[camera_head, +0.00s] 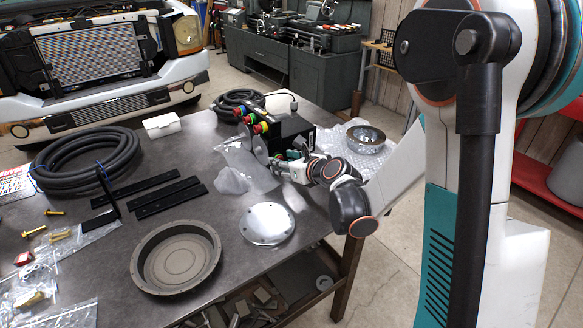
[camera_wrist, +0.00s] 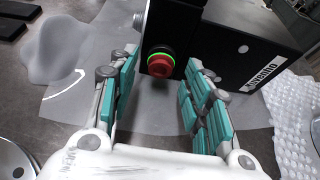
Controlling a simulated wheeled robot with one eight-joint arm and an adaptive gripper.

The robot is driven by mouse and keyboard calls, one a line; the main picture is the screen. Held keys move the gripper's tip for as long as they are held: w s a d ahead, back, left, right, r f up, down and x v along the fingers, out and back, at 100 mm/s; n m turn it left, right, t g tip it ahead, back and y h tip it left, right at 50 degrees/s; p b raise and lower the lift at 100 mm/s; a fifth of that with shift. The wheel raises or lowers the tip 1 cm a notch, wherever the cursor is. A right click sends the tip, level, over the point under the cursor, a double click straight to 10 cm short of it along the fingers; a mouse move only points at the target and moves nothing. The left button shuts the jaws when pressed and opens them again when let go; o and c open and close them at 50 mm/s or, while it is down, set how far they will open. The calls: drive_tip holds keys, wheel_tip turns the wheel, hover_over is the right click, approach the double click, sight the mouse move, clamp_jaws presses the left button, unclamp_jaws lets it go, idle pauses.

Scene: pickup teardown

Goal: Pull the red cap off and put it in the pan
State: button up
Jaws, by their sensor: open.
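The red cap (camera_wrist: 160,64) is round, with a green ring behind it, on a dark upright face of a black device (camera_wrist: 245,50). In the wrist view it lies ahead, between the two teal-padded fingers of my gripper (camera_wrist: 160,85), with a gap on each side. My gripper is open and empty; it also shows in the head view (camera_head: 286,166), beside the black device (camera_head: 290,132). I cannot tell if the fingertips reach alongside the cap. The pan (camera_head: 205,278) is a round, dark, shallow dish near the table's front, left of my gripper. It looks empty.
A silver disc (camera_head: 267,224) lies between pan and gripper. A metal bowl (camera_head: 366,140) sits on bubble wrap at right. Clear plastic (camera_head: 232,180) lies left of the device. Black bars (camera_head: 168,197), a coiled hose (camera_head: 85,160) and loose bolts occupy the left.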

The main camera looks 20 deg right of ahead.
drive_tip(key=shift+w+a+f, duration=0.1)
drive_tip(key=shift+w, duration=0.1)
clamp_jaws()
drive_tip(key=c, duration=1)
unclamp_jaws()
drive_tip(key=shift+s, duration=0.2)
clamp_jaws()
drive_tip(key=shift+s+d, duration=0.2)
drive_tip(key=shift+s, duration=0.15)
drive_tip(key=shift+s+d, duration=0.3)
drive_tip(key=shift+s, duration=0.5)
